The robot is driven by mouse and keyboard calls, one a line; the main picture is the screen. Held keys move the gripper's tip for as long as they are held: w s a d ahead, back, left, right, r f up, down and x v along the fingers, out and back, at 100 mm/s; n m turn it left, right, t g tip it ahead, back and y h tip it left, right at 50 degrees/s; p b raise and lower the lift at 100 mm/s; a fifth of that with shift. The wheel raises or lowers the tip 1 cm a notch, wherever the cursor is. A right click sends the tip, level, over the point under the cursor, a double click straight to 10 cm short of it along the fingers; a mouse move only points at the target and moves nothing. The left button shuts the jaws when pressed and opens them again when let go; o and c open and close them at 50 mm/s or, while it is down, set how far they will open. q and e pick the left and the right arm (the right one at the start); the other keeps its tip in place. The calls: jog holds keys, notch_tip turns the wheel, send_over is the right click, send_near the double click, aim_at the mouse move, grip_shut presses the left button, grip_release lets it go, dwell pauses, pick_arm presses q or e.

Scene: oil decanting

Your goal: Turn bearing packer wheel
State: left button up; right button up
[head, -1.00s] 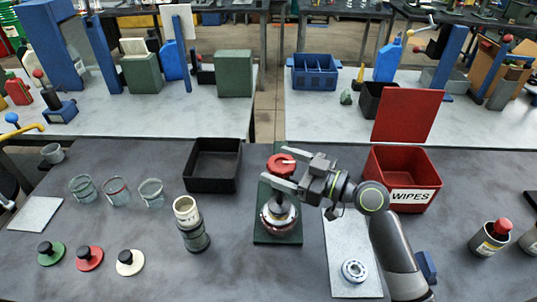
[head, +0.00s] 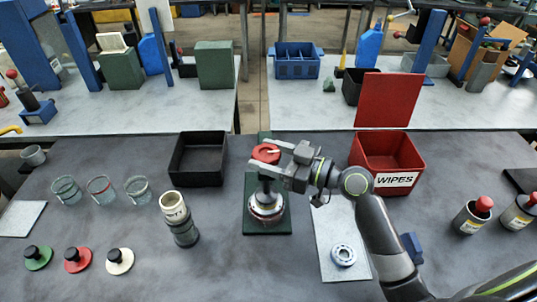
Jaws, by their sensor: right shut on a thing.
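The bearing packer (head: 266,208) stands on a dark green base plate (head: 251,222) near the middle of the grey bench. A bearing-like ring shows around its lower part. Its red wheel (head: 266,153) sits on top of the post. My right gripper (head: 261,157) reaches in from the right, with one finger on the far side of the wheel and one on the near side. It is shut on the wheel, and the fingers partly hide the wheel and post. My left gripper is not in view.
A black tray (head: 176,178) stands to the left and a red WIPES bin (head: 393,191) to the right. A loose bearing (head: 343,255) lies on a pale mat (head: 328,240). A grey-green canister (head: 184,235), glass jars and knobbed lids stand left.

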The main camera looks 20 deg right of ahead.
dwell(0.9)
jog(key=o, duration=1)
